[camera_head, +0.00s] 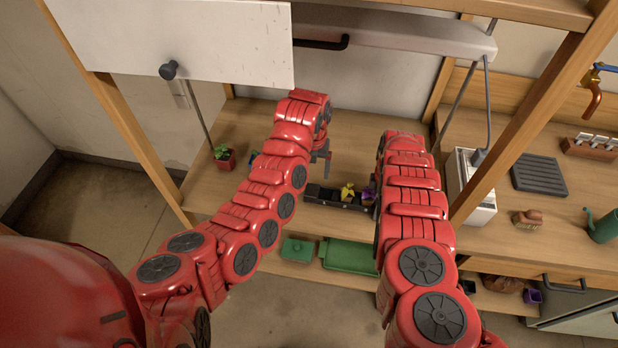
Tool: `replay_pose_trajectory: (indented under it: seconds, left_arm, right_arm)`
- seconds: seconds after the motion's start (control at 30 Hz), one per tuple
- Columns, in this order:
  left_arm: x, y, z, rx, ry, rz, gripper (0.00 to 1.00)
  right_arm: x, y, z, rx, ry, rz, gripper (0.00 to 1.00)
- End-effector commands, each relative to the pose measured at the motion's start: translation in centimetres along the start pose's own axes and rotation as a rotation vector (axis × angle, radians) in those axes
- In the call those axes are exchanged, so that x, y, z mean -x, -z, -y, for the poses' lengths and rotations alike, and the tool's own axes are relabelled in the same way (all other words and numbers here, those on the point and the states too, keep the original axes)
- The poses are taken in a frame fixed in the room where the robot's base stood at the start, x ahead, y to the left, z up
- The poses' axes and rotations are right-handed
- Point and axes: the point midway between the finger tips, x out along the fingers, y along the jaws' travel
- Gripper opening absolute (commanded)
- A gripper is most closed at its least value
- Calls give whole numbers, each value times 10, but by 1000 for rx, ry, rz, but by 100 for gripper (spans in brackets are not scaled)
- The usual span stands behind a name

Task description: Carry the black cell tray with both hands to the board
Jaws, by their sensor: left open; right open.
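The black cell tray (327,199) lies on the wooden shelf between my two arms, with yellow and purple flowers in it. Its right end is hidden by my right arm. My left gripper (323,157) is open and empty, a little behind the tray's left part and apart from it. My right gripper is hidden behind my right arm, near the tray's right end. A dark ribbed board (540,175) lies flat on the wooden counter at the right. Its top is bare.
A white panel (190,40) hangs at the upper left. A wooden post (525,120) and a white box (470,185) stand between shelf and counter. A potted plant (224,158), green trays (350,256), a brown object (527,219) and a green watering can (603,226) also show.

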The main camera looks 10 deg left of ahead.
Motion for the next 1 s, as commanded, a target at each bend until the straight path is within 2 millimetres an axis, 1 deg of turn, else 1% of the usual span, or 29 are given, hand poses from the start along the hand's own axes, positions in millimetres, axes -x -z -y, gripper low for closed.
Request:
replay_pose_trajectory:
  seconds: [0.03,0.13,0.27,0.37,0.47,0.8,1.0]
  left_arm:
    - [6,0,0,0,0,1,86]
    - [13,0,-1,1,-1,-2,86]
    - [16,0,-1,0,-2,-2,86]
    - [16,0,-1,0,-2,-2,86]
    - [16,0,0,0,-2,-2,86]
    - [16,0,0,0,-1,-1,86]
    - [16,0,0,0,-1,-1,86]
  right_arm:
    - [0,0,0,0,0,0,97]
    - [0,0,0,0,0,0,97]
    - [6,0,-1,-2,-1,0,97]
    - [15,-1,-1,-3,0,1,97]
    - [30,2,0,-1,1,-3,97]
    - [89,1,-1,0,-2,-5,97]
    - [113,0,-1,-1,-3,-3,97]
